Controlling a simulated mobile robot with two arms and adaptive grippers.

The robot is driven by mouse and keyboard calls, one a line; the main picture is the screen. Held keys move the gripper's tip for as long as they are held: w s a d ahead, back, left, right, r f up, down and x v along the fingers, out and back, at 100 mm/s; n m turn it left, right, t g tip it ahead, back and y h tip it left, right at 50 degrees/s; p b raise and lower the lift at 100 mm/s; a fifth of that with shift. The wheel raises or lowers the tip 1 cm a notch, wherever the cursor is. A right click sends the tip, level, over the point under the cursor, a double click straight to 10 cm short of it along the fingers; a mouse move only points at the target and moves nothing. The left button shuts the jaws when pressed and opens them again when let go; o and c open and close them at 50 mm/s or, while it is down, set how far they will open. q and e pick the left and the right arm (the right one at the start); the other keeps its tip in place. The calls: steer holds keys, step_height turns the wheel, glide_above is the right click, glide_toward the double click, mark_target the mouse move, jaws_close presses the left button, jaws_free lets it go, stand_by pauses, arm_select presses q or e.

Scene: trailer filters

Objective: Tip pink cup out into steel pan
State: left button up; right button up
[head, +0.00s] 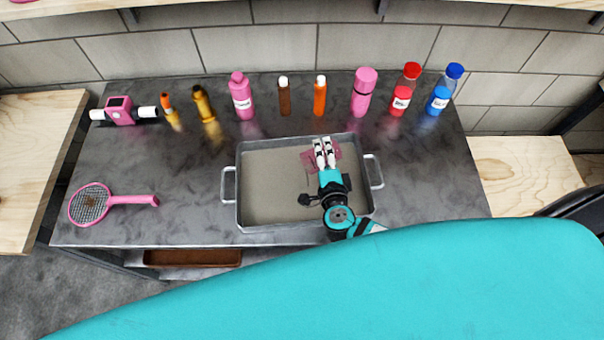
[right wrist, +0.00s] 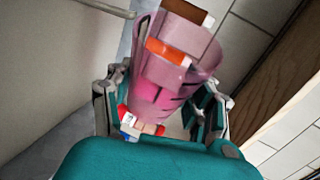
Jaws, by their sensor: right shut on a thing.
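The steel pan (head: 258,225) is a wide grey tray with a handle at each side, in the middle of the dark counter. Its visible floor is bare. My right gripper (head: 322,143) is over the right part of the pan. It is shut on the translucent pink cup (head: 308,158), which is mostly covered by the fingers in the head view. In the right wrist view the pink cup (right wrist: 158,95) lies between the fingers. Orange and brown pieces show at or behind it; I cannot tell whether they are inside. My left gripper is not in view.
A row of bottles stands along the back, including a pink bottle (head: 242,97), an orange bottle (head: 320,96) and a blue-capped bottle (head: 440,90). A pink racket (head: 90,204) lies at left, with a pink device (head: 119,111) behind it.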

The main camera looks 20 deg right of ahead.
mark_target(314, 155)
steer(key=shift+s+a+r+n+t+h+p, duration=0.15)
steer(key=shift+a+r+n+t+h+p, duration=0.4)
steer(key=shift+n, duration=0.95)
stand_by(1.7)
steer(key=shift+s+a+r+n+t+h+b, duration=0.15)
steer(key=shift+a+r+n+t+b, duration=0.2)
steer(key=shift+n, duration=0.3)
steer(key=shift+a+r+n+t+h, duration=0.2)
steer(key=shift+a+n+t, duration=0.2)
steer(key=shift+n, duration=0.2)
steer(key=shift+s+a+r+n+t+h+b, duration=0.1)
steer(key=shift+a+r+n+t+b, duration=0.15)
steer(key=shift+a+n, duration=0.3)
stand_by(1.8)
steer(key=shift+d, duration=0.1)
stand_by(0.6)
steer(key=shift+d+r, duration=0.1)
steer(key=shift+d, duration=0.15)
steer(key=m, duration=0.1)
steer(key=d+f+m+g, duration=0.1)
steer(key=m, duration=0.1)
steer(key=shift+w+d+f+m+g+y+p, duration=0.2)
steer(key=shift+d+f+m+g+y+p, duration=0.1)
steer(key=shift+g+y+p, duration=0.1)
